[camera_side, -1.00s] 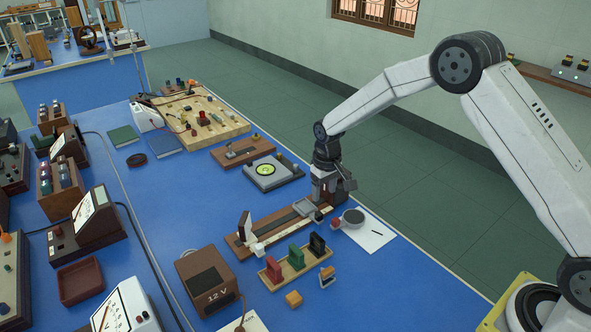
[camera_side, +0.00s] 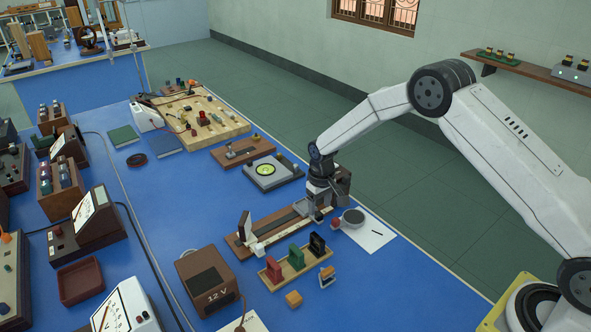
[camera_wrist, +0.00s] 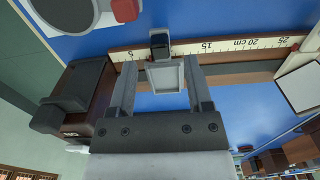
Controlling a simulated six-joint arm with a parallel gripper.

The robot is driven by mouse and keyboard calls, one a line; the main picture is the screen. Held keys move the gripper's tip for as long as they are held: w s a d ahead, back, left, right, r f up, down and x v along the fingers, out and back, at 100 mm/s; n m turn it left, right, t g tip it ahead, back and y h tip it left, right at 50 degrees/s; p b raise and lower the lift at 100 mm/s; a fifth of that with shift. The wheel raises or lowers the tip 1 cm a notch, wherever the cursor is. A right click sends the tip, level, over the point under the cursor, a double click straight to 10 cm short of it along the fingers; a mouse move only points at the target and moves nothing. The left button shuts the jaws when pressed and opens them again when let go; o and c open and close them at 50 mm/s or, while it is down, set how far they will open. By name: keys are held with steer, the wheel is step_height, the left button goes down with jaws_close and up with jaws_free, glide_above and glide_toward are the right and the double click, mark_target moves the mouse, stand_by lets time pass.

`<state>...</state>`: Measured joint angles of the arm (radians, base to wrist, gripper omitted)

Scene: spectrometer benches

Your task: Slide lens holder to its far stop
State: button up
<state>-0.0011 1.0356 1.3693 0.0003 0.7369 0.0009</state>
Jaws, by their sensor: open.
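The lens holder (camera_wrist: 166,77) shows in the wrist view as a pale grey square frame with a dark block on the scale side. It lies between the two fingers of my gripper (camera_wrist: 161,66). The fingers are open, one on each side, with gaps visible. The holder is near the low end of the scale (camera_wrist: 222,45), between the 5 and 15 marks. In the side view my gripper (camera_side: 318,213) is low over the right end of the wooden bench (camera_side: 268,234). It largely hides the holder there.
A white screen (camera_side: 245,226) stands at the bench's left end. A rack of coloured holders (camera_side: 287,268) is in front. A red-topped item (camera_side: 336,224) and white paper (camera_side: 371,236) lie to the right.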

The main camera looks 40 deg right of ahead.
mark_target(319, 214)
steer(key=shift+f, duration=1.65)
jaws_close()
